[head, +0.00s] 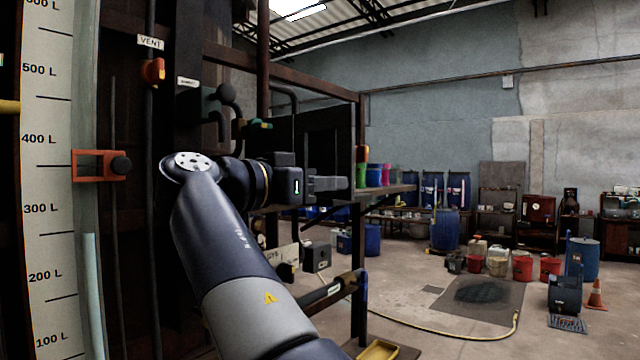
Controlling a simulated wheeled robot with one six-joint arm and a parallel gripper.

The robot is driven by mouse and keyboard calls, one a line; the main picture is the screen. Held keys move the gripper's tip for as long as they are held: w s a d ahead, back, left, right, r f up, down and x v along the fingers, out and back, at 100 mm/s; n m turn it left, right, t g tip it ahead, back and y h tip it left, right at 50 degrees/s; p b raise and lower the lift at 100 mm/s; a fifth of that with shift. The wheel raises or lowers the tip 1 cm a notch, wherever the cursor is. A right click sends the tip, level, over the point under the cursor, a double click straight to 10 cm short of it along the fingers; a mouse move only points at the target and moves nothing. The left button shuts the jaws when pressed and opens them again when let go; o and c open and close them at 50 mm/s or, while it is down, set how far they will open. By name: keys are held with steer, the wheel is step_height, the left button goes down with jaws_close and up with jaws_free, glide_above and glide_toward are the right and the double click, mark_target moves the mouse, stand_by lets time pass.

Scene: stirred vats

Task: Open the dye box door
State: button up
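My gripper (328,184) is in the middle of the head view, level and pointing right, at the end of my dark blue and grey arm. Its fingers are seen from the side, so I cannot tell whether they are open or shut. No object is clearly seen between them. A pale plate with partly hidden lettering (283,256), possibly reading "DYE", is below the gripper, behind my forearm. A small dark grey box (317,257) is beside it, apart from the gripper. I cannot tell whether either belongs to the dye box, and no door is clearly visible.
A litre scale (48,180) and a red bracket with a black knob (98,165) are close on the left. A shelf edge (385,192) with coloured containers is beyond the gripper. A yellow hose (440,333) lies on the floor. Blue drums (445,230) and red buckets (522,268) stand farther right.

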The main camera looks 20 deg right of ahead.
steer(key=shift+o, duration=0.7)
steer(key=v, duration=1)
steer(key=shift+s+a+b, duration=0.15)
steer(key=shift+a+b, duration=0.2)
steer(key=shift+b, duration=0.05)
steer(key=shift+d, duration=0.1)
steer(key=x, duration=1.1)
steer(key=shift+p, duration=0.35)
